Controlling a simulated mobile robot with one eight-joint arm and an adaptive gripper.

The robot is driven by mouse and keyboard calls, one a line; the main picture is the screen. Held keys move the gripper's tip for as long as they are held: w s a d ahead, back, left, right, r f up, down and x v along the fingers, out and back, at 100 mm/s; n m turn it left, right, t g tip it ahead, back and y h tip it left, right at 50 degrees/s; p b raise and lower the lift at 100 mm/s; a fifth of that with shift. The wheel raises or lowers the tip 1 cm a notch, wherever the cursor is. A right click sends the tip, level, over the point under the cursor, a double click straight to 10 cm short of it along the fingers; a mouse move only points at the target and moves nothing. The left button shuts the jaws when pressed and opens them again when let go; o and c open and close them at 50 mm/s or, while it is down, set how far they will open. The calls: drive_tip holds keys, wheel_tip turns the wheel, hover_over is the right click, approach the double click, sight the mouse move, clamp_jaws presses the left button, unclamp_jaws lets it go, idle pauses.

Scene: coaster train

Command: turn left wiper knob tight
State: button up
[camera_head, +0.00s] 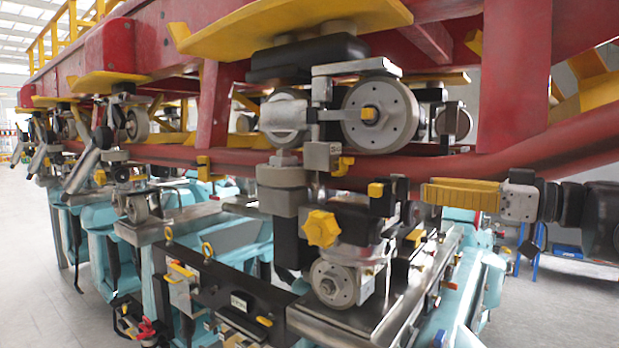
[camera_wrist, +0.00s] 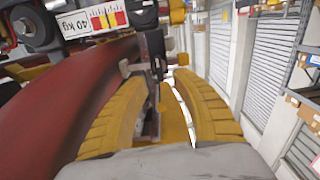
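My gripper (camera_head: 428,192) has yellow ribbed fingers and reaches in from the right, pointing left along the red tube. In the wrist view my gripper (camera_wrist: 157,80) is open, with its two fingers apart and nothing gripped between them. A yellow star-shaped knob (camera_head: 321,228) sits on the wheel assembly left of and below my gripper, clear of it. A smaller yellow knob (camera_head: 376,190) is nearer the fingertips. In the wrist view a dark bracket with a yellow knob (camera_wrist: 181,59) lies beyond the fingertips. I cannot tell which knob is the left wiper knob.
The red tube (camera_head: 540,150) runs close behind and above my gripper, and along its left in the wrist view. Large grey wheels (camera_head: 380,115) hang under the red frame. A lower wheel (camera_head: 334,284) and metal plate stand below. Open floor lies at the lower right.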

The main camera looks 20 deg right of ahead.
sight(409, 187)
drive_tip(key=p+x, duration=0.1)
drive_tip(key=x, duration=0.4)
drive_tip(key=shift+w+a, duration=0.2)
drive_tip(key=shift+w, duration=0.1)
drive_tip(key=shift+s+d, duration=0.1)
clamp_jaws()
